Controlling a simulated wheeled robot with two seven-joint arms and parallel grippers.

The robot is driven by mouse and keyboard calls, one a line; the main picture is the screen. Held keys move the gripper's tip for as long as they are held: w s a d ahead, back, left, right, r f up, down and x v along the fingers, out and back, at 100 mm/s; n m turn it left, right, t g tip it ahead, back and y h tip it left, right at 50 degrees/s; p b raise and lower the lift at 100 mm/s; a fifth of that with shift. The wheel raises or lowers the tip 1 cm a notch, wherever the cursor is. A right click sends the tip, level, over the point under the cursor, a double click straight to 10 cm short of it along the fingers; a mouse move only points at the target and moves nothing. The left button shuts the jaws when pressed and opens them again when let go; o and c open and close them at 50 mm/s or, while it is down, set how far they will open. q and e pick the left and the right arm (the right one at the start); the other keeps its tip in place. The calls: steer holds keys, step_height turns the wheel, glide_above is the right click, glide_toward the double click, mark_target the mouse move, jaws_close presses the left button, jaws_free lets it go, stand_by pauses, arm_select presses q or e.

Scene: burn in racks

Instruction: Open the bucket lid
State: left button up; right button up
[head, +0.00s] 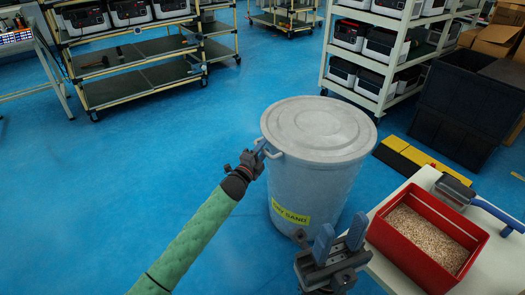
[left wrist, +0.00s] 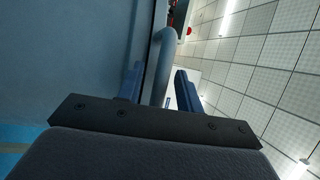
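A large grey bucket (head: 300,195) with a yellow label stands on the blue floor in the middle of the head view. Its round grey lid (head: 318,124) sits flat on top. A loop handle (head: 272,153) sticks out at the lid's left edge. My left gripper (head: 261,147) is at this handle. In the left wrist view, the handle (left wrist: 166,62) passes between my left gripper's two fingers (left wrist: 160,88), which stand apart with gaps visible. My right gripper (head: 341,238) is open and empty, in front of the bucket's lower right.
A red box (head: 380,234) of granules and a blue-handled scoop (head: 455,191) are on a white table (head: 498,270) at the right. Shelving racks (head: 140,70) stand behind. The floor left of the bucket is clear.

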arm_select(q)
jaws_close()
